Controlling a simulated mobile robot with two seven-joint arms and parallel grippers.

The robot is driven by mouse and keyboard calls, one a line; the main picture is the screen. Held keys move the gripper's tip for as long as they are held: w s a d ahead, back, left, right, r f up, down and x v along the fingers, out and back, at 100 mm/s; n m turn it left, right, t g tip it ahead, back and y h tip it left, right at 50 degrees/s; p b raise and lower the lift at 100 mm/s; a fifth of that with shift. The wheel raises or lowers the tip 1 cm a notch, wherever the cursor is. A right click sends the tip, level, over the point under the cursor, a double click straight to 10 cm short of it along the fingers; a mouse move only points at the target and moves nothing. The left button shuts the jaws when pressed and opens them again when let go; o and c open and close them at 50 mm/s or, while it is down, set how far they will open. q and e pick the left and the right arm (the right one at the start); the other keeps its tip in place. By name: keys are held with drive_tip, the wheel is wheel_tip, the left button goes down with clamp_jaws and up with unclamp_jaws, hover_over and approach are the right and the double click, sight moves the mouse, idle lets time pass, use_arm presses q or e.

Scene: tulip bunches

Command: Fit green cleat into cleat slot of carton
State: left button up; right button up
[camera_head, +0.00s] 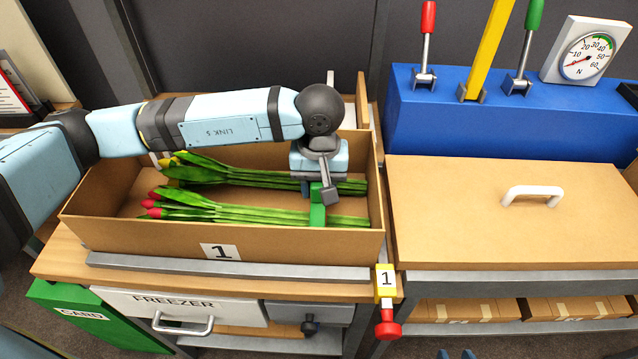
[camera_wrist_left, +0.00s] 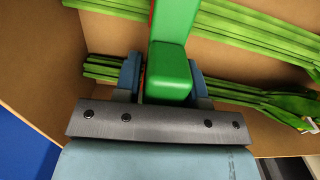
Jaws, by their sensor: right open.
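The open cardboard carton (camera_head: 150,238), labelled 1, stands on the bench with two tulip bunches inside: red-headed (camera_head: 230,210) in front, yellow-headed (camera_head: 215,168) behind. My left gripper (camera_head: 320,192) reaches down into the carton's right part, fingers closed on the green cleat (camera_head: 317,214). In the left wrist view the cleat (camera_wrist_left: 168,80) sits between the two blue fingers, over green stems. The cleat lies across the red bunch's stems; I cannot tell whether it touches the carton. The cleat slot cannot be made out.
A closed box lid with a white handle (camera_head: 535,194) lies to the right. Behind it a blue block (camera_head: 480,125) holds red, yellow and green levers beside a dial gauge (camera_head: 583,52). A yellow tag with red knob (camera_head: 387,328) hangs at the bench front.

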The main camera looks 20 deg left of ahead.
use_arm(q)
drive_tip(key=o, duration=0.3)
drive_tip(key=shift+f, duration=0.25)
use_arm(e)
drive_tip(key=f, duration=0.3)
drive_tip(key=shift+s+f, duration=0.15)
drive_tip(key=shift+s, duration=0.25)
use_arm(q)
drive_tip(key=shift+r, duration=0.55)
wheel_tip(320, 180, up, 13)
drive_tip(key=shift+w+r, duration=0.15)
drive_tip(key=shift+w, duration=0.2)
use_arm(e)
drive_tip(key=r, duration=0.3)
drive_tip(key=shift+w+a+r+g, duration=0.25)
drive_tip(key=shift+w+r+g, duration=0.05)
drive_tip(key=shift+r, duration=0.1)
use_arm(q)
drive_tip(key=shift+a, duration=0.1)
